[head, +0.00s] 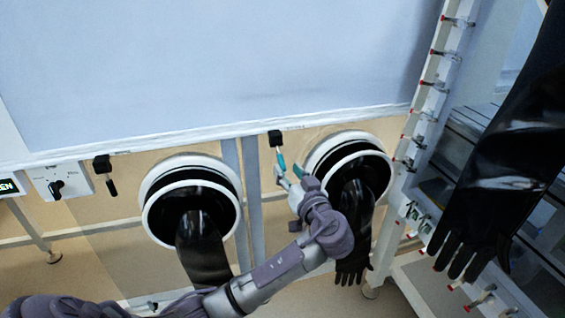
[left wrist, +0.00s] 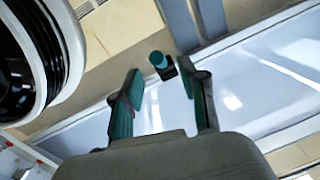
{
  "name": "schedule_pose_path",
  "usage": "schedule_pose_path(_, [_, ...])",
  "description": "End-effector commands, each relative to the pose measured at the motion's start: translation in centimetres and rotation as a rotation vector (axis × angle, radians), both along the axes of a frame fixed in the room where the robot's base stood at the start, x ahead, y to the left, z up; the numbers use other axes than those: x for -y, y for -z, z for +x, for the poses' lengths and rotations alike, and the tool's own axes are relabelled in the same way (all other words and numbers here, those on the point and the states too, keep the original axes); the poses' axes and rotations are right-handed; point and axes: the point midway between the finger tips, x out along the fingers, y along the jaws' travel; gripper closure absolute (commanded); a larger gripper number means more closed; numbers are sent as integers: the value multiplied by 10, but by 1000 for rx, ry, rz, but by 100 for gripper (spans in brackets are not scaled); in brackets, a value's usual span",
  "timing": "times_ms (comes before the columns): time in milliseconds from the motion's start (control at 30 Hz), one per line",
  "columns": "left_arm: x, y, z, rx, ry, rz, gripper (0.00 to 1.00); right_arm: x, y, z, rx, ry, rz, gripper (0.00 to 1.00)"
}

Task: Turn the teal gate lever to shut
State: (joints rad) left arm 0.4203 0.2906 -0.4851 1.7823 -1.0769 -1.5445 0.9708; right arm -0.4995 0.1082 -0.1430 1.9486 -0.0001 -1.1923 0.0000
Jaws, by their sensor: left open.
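The teal gate lever (head: 281,160) hangs down from a black mount (head: 275,139) on the lower edge of the pale panel, between the two round glove ports. My left gripper (head: 289,177) is open just below the lever, beside the right port. In the left wrist view the lever's teal round end (left wrist: 158,59) shows beyond and between the fingertips of my left gripper (left wrist: 160,71), with clear space on both sides. I cannot tell how far the fingers are from it in depth. My right gripper is not in view.
Black gloves hang from the left port (head: 149,216) and the right port (head: 318,157). A second lever, black (head: 112,187), and a dial box (head: 60,184) are at the left. A white post with red-tipped pegs (head: 432,88) and a large black glove (head: 490,165) are at the right.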

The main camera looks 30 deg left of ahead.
Motion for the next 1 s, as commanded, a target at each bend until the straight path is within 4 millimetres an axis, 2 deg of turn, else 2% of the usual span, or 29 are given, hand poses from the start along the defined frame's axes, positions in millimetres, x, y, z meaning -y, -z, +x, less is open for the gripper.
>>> schedule_pose_path(100, [-20,-1,13,0,-2,4,57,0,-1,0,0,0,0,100])
schedule_pose_path(300, [-38,0,27,0,0,1,57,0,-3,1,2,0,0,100])
schedule_pose_path(667, [-44,1,30,-1,1,0,57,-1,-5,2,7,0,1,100])
schedule_pose_path(733, [-43,1,30,-1,1,0,64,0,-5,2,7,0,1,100])
schedule_pose_path(933, [-43,1,30,-1,1,0,98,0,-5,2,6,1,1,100])
schedule_pose_path(1000, [-43,1,30,-1,1,0,100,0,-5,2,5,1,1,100])
